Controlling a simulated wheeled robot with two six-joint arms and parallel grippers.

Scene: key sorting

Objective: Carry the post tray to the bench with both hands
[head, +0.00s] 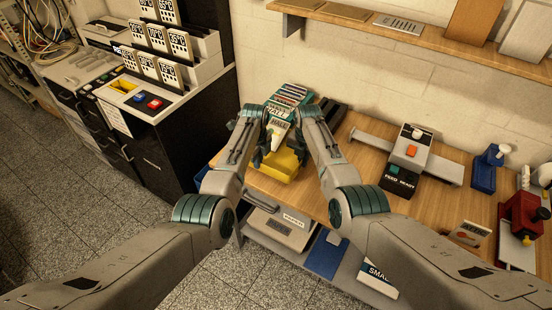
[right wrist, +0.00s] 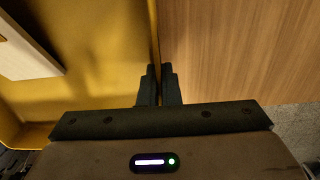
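The yellow post tray (head: 284,163) is at the left end of the wooden bench (head: 350,178), between my two arms. My right gripper (right wrist: 158,78) has its fingers close together on either side of the tray's thin wall in the right wrist view, where the yellow tray floor (right wrist: 95,75) also shows. My left gripper (head: 257,155) is at the tray's left side in the head view. Its fingertips are too small and covered to tell if they are closed on the wall. Whether the tray rests on the bench or hangs just above it cannot be told.
Books or packets (head: 285,100) stand behind the tray. A feeder machine (head: 405,158), a blue stamp-like tool (head: 487,168) and a red device (head: 522,215) are further right on the bench. A dark cabinet (head: 155,150) stands left.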

